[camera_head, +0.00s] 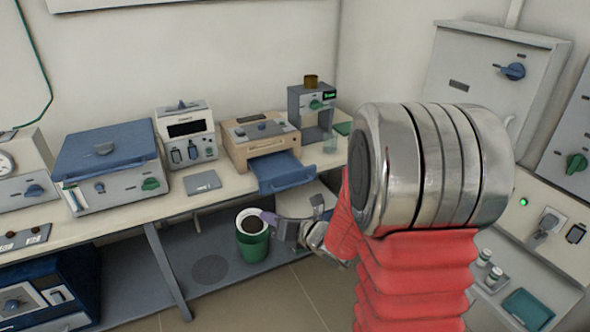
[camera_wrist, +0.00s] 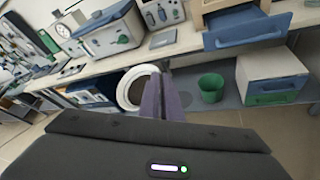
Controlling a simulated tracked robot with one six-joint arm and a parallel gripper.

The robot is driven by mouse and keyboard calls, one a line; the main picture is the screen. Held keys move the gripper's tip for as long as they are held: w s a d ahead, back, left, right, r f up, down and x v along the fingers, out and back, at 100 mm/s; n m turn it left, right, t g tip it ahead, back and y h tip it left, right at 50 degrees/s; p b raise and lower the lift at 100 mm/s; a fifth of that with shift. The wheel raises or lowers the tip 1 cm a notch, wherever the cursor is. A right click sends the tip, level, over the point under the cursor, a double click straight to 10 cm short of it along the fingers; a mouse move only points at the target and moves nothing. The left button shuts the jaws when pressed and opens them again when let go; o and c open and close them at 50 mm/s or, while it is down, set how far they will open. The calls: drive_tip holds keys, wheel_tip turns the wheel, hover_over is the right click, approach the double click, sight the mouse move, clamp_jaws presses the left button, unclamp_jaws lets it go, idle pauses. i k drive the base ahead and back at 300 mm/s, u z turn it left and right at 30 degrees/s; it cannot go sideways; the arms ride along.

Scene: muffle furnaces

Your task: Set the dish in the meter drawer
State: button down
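The dish (camera_head: 252,222) is white and round with dark contents. My gripper (camera_head: 269,217) has purple fingers shut on the dish's rim, at its right side. In the wrist view the fingers (camera_wrist: 165,97) are close together and the dish (camera_wrist: 138,88) is on their left. The meter (camera_head: 259,139) is a beige box on the bench. Its blue drawer (camera_head: 284,171) is pulled out and looks empty, above and right of the dish in the head view. The drawer also shows at the top right of the wrist view (camera_wrist: 247,32). The dish is apart from the drawer.
A cabinet with a blue drawer (camera_wrist: 272,86) is under the bench. A grey flat plate (camera_head: 202,182) and a knobbed device (camera_head: 186,136) are left of the meter. A dispenser (camera_head: 312,112) is on its right.

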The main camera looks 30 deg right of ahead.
sight(275, 168)
drive_tip(key=z, duration=1)
drive_tip(key=i, duration=1.15)
drive_tip(key=u, duration=1.55)
drive_tip(key=i, duration=0.15)
drive_tip(key=u, duration=0.05)
